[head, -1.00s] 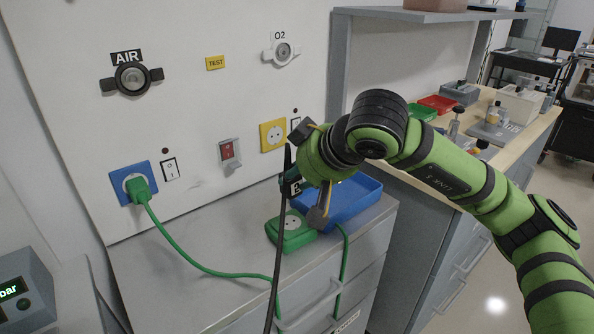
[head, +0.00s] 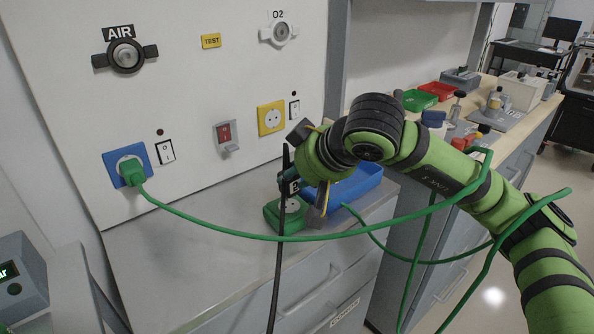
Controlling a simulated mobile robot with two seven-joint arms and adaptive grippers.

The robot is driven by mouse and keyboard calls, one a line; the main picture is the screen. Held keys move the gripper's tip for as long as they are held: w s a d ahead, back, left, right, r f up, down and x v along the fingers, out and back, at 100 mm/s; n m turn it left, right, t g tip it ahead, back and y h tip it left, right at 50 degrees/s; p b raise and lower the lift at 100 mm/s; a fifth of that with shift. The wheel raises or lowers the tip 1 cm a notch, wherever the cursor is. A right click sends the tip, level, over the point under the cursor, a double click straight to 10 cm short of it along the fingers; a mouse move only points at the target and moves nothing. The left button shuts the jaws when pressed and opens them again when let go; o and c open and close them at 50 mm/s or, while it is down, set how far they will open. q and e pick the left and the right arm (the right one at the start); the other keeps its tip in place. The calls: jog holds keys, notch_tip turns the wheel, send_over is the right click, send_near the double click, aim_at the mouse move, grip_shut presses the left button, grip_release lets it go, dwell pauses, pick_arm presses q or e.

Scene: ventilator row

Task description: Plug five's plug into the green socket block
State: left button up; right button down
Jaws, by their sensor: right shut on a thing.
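The green socket block (head: 270,214) sits on the grey counter in front of the blue tray. Its top is partly covered by my right gripper and a black cable (head: 278,265). My right gripper (head: 297,190) is close over the block, shut on a dark plug (head: 282,183). A white tag (head: 294,187) shows there, but the cable crosses it and I cannot read it fully. The black cable runs down past the counter's front. Whether the plug touches the block is hidden. My left gripper is not in view.
A green plug (head: 131,172) is in the blue wall socket (head: 109,170). The yellow wall socket (head: 271,118) is empty. A blue tray (head: 362,178) stands behind; the counter's left is clear.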

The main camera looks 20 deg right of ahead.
jog(key=shift+f, duration=0.3)
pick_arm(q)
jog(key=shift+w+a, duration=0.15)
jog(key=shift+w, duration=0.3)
pick_arm(e)
jog(key=shift+r, duration=0.1)
jog(key=shift+d+f+y+b, duration=0.1)
jog(key=shift+f+y+b, duration=0.2)
jog(key=shift+b, duration=0.1)
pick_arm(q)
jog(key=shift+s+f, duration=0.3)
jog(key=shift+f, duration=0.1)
pick_arm(e)
jog(key=shift+r, duration=0.1)
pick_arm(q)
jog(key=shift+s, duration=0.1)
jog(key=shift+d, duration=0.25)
